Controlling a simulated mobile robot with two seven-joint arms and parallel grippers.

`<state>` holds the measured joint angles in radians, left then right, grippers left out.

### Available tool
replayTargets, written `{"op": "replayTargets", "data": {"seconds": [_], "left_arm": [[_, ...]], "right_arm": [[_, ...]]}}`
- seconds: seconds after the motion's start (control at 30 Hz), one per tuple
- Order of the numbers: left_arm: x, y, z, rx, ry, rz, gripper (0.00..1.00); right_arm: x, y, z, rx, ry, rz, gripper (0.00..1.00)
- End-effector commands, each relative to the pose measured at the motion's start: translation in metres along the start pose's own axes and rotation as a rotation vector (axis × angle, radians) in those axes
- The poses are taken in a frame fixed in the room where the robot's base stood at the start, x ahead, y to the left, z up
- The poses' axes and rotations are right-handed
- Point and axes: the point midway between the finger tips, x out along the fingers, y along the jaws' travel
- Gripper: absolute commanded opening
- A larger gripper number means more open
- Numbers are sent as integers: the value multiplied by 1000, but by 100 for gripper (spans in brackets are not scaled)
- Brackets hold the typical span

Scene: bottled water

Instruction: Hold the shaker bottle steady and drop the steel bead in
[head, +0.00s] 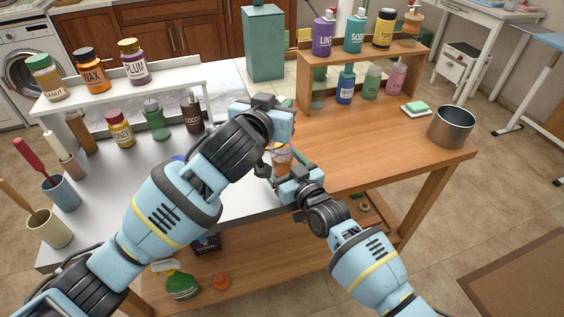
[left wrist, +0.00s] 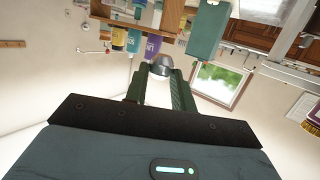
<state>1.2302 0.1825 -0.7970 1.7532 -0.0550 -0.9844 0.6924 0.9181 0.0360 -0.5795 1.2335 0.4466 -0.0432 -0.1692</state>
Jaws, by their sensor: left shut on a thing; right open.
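A small amber cup-like vessel (head: 283,158), likely the shaker bottle, stands between my two grippers, partly hidden by them. My left gripper (head: 268,122) is above it in the head view, its fingertips hidden there. In the left wrist view, my left gripper's fingers (left wrist: 161,84) are shut on a round grey metal piece, the steel bead (left wrist: 161,64). My right gripper (head: 280,172) is open, low beside the vessel with its fingers close around it. I cannot tell whether they touch it.
A steel pot (head: 451,127) and a sponge (head: 415,108) are at the right of the wooden counter (head: 350,165). A wooden shelf (head: 365,57) with several bottles stands behind. More bottles and a white rack (head: 120,90) are at the left. The wood between shelf and front edge is clear.

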Motion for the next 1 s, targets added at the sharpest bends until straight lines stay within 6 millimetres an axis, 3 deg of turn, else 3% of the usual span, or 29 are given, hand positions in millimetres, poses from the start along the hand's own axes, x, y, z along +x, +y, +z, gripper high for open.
{"op": "replayTargets", "data": {"seconds": [0.3,0.7,1.0], "left_arm": [[0,0,0,0,0,0,4],[0,0,0,0,0,0,4],[0,0,0,0,0,0,4]], "right_arm": [[1,0,0,0,0,0,75],[1,0,0,0,0,0,25],[1,0,0,0,0,0,25]]}}
